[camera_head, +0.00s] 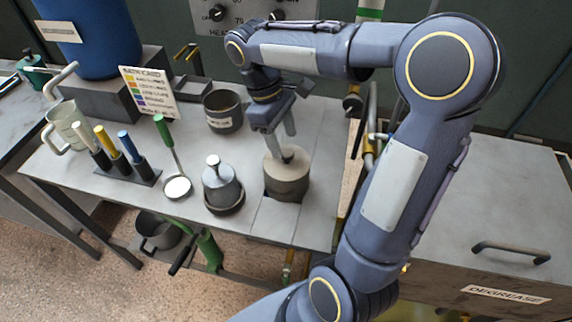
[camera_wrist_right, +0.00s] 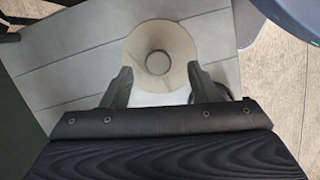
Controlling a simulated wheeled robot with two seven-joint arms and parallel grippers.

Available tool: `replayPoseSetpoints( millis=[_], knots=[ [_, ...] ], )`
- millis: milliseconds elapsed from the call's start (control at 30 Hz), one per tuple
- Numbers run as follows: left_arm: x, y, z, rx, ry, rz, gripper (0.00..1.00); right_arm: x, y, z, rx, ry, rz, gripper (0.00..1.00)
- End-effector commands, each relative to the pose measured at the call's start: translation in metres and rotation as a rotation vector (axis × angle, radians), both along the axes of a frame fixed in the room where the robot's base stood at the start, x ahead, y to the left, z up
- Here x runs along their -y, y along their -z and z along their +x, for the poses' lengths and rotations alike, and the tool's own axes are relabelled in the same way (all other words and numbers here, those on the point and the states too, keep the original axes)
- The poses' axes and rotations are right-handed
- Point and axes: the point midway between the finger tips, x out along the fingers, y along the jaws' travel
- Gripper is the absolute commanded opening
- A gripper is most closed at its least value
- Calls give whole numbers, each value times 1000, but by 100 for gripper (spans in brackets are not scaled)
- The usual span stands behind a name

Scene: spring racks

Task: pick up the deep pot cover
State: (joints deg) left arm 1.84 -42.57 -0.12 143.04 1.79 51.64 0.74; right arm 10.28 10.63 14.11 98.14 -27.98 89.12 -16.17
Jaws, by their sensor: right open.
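A tall beige round pot-like piece (camera_head: 287,177) stands near the bench's front edge, likely the deep pot cover, though no label on it is readable. My right gripper (camera_head: 284,143) points down over it with its fingers at its top. In the wrist view the piece (camera_wrist_right: 178,38) is a pale ring around a round centre, beyond and between the open fingers of my right gripper (camera_wrist_right: 159,82). I cannot tell whether the fingers touch it. A grey knobbed cover (camera_head: 221,186) sits on a dark round base to its left. My left gripper is not in view.
A dark labelled pot (camera_head: 223,112) stands behind. A grey cabinet (camera_head: 460,215) with a handle stands right.

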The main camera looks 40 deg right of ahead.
Motion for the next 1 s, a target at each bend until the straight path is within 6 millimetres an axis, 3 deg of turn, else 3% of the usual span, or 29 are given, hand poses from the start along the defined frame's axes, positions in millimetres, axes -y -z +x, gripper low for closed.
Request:
replayPoseSetpoints(
  millis=[233, 533, 900, 1000],
  knots=[
    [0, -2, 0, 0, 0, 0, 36, 5, 35, -3, -3, 1, 0, 55],
    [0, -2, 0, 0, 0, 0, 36, 6, 40, -4, 0, 1, 1, 55],
    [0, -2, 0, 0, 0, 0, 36, 6, 40, -4, 1, 1, 0, 6],
    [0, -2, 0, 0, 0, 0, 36, 6, 40, -4, 1, 1, 0, 0]
  ],
)
